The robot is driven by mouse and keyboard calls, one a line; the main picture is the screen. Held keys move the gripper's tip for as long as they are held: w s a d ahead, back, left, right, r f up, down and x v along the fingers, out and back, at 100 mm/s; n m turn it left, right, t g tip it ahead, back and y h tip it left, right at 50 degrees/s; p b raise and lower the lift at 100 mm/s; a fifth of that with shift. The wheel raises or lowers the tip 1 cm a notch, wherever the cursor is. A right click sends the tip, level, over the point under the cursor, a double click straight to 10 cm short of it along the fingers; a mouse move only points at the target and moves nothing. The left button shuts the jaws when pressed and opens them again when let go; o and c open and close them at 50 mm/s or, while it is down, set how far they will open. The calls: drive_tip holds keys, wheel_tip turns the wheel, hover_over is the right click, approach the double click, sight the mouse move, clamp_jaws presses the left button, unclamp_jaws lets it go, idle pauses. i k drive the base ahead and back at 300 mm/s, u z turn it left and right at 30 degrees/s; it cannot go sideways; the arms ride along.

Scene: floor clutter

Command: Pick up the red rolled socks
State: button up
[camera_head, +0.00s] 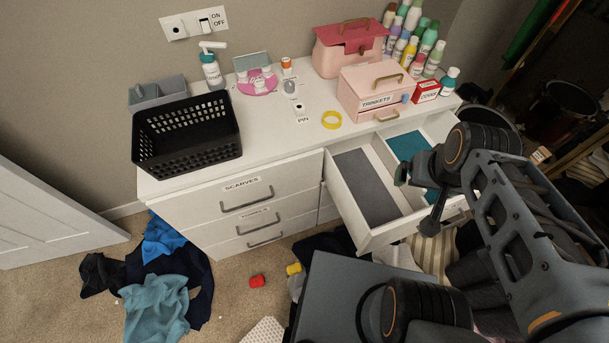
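The red rolled socks (257,281) are a small red bundle on the beige carpet, in front of the white dresser and left of my body. They lie clear of the gripper. My gripper (416,200) is at the right, over the open top drawer, well above and to the right of the socks. Its two dark fingers look spread apart, with nothing visible between them.
A yellow bundle (294,269) lies just right of the socks. Blue and teal clothes (157,305) lie to the left. A perforated white item (264,332) lies nearer me. The open drawer (381,236) juts out from the dresser (290,168). Carpet around the socks is bare.

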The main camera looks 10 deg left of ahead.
sight(259, 280)
drive_tip(key=u, duration=1.15)
drive_tip(key=k, duration=0.45)
drive_tip(key=u, duration=2.7)
drive_tip(key=i, duration=2.15)
drive_tip(key=z, duration=3.45)
